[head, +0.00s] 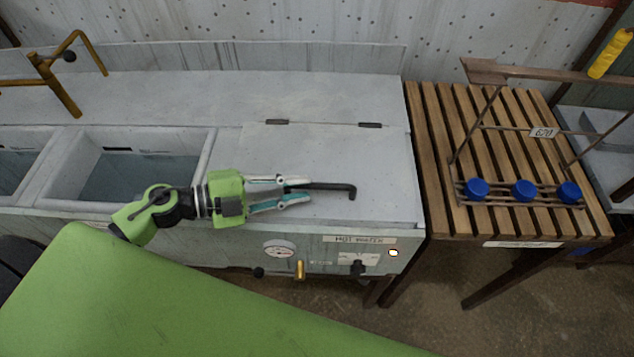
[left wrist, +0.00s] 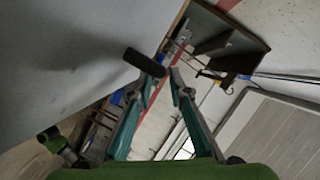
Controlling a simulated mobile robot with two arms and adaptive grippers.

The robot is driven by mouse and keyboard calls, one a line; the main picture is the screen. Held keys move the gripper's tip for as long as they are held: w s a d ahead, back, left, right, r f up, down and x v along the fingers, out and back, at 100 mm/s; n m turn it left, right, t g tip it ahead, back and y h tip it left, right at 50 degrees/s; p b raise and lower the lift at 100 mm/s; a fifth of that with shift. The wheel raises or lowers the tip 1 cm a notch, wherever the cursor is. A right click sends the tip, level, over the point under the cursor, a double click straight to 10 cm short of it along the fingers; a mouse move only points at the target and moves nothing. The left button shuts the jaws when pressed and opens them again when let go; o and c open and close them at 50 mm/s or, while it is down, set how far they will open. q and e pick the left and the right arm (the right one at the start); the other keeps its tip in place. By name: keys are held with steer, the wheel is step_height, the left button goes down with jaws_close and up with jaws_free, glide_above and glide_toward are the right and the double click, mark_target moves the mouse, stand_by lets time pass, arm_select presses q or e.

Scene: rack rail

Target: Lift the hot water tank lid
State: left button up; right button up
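The grey lid (head: 340,150) marked by two dark hinges lies flat and closed over the right part of the hot water tank (head: 220,240). A black bar handle (head: 335,187) stands on the lid toward its front. My left gripper (head: 309,189) is over the lid, its fingers pointing right, with the tips at the left end of the handle. In the left wrist view my gripper (left wrist: 175,80) has its fingers apart, with the dark handle (left wrist: 143,61) beside the left fingertip. I cannot tell whether they touch. My right gripper is out of view.
Open water basins (head: 75,180) are left of the lid. The front panel carries a gauge (head: 279,250), a brass tap (head: 299,269) and a knob. A slatted wooden table (head: 430,130) with a rack bearing blue caps (head: 524,190) stands at right.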

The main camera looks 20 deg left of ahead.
mark_target(308, 187)
arm_select(q)
steer(key=shift+p+x, duration=0.3)
steer(key=shift+x, duration=2.1)
jaws_close()
